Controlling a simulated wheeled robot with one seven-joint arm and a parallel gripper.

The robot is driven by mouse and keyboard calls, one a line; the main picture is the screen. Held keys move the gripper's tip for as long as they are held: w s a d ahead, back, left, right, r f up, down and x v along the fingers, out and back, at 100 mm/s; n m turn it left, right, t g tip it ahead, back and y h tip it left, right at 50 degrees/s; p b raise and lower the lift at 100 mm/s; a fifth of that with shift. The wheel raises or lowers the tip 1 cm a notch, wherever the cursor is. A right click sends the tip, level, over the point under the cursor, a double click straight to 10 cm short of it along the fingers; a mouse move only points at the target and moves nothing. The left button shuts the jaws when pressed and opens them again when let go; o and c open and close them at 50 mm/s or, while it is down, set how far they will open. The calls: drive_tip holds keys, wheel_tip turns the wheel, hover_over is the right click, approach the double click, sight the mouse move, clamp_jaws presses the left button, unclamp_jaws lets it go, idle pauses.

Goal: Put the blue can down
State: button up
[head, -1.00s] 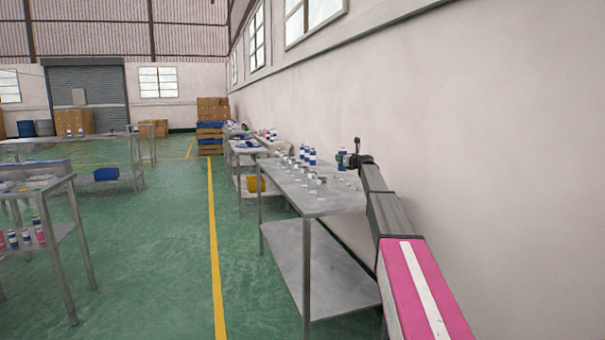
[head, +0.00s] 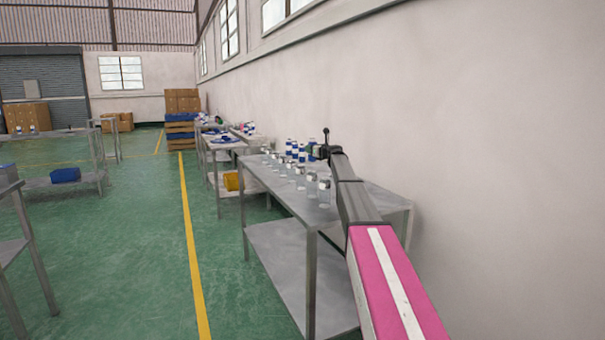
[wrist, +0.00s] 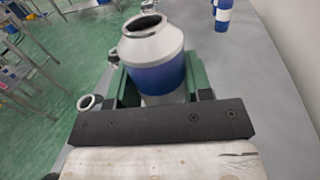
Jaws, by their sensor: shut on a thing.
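The blue can (wrist: 157,74), with a silver-white shoulder and an open round top, is upright between the green fingers of my gripper (wrist: 158,86) in the wrist view. My gripper is shut on it. In the head view my gripper (head: 322,151) is above the far part of the metal table (head: 277,245), with the blue can (head: 311,149) at its tip. Whether the can's base touches the table is hidden.
Other blue-and-white cans (head: 295,151) stand close left of my gripper, and one shows in the wrist view (wrist: 222,14). Several clear containers (head: 311,184) line the table. A wall (head: 480,150) runs along the right. Green floor (head: 120,240) is open on the left.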

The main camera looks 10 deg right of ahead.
wheel_tip(320, 180, down, 10)
drive_tip(key=shift+r, duration=0.1)
idle(0.4)
drive_tip(key=o, duration=1)
